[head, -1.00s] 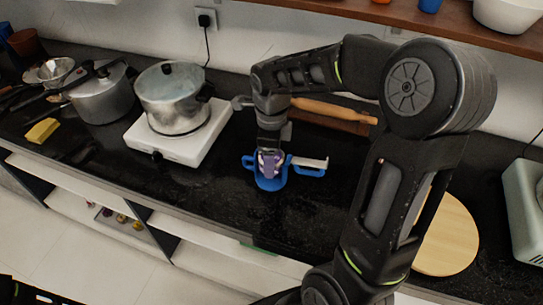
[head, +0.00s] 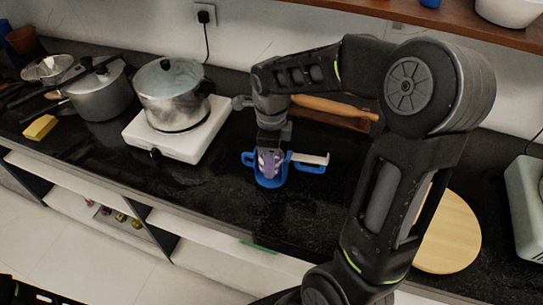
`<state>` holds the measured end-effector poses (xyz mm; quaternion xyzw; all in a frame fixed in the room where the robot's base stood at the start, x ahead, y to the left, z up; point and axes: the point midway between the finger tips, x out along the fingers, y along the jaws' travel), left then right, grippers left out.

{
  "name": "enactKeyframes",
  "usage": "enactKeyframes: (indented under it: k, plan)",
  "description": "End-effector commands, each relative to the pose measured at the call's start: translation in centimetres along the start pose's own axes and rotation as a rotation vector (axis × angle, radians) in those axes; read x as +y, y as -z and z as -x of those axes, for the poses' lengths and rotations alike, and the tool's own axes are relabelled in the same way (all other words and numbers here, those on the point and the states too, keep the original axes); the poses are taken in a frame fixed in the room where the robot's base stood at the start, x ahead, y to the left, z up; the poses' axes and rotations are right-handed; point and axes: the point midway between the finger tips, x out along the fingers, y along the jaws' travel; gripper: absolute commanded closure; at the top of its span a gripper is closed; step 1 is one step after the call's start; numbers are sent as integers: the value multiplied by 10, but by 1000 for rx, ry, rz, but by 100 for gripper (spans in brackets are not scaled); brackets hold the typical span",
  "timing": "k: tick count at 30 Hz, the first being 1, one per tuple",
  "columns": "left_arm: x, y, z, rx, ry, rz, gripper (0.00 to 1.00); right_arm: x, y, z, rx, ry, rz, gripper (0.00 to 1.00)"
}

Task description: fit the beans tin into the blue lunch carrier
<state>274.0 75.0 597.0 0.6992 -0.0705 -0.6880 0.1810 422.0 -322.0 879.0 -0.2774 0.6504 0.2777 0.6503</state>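The blue lunch carrier (head: 271,181) stands on the dark counter near the middle of the head view, with blue side parts at its left and right. A small purple and pale item, which looks like the beans tin (head: 269,160), is upright at the carrier's opening. Its lower part is hidden by the carrier's front. My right gripper (head: 271,148) points down directly above the tin, at its top. Its fingers are too small and dark to show whether they grip the tin. My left gripper is not in view.
A pot (head: 174,97) stands on a white hotplate (head: 190,143) to the left, with a pressure cooker (head: 101,92) beyond it. A rolling pin (head: 335,107) lies behind the carrier. A round wooden board (head: 450,235) lies at right. The counter in front of the carrier is clear.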

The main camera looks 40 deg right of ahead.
Motion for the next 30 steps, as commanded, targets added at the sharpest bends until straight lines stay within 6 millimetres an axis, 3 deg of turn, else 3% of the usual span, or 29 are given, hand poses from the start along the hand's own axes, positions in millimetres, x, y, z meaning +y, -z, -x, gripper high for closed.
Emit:
enactKeyframes:
  k: [15,30]
  plan:
    - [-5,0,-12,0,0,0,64,0,0,-15,0,0,0,92]
    - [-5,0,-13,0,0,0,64,0,0,-15,0,1,0,92]
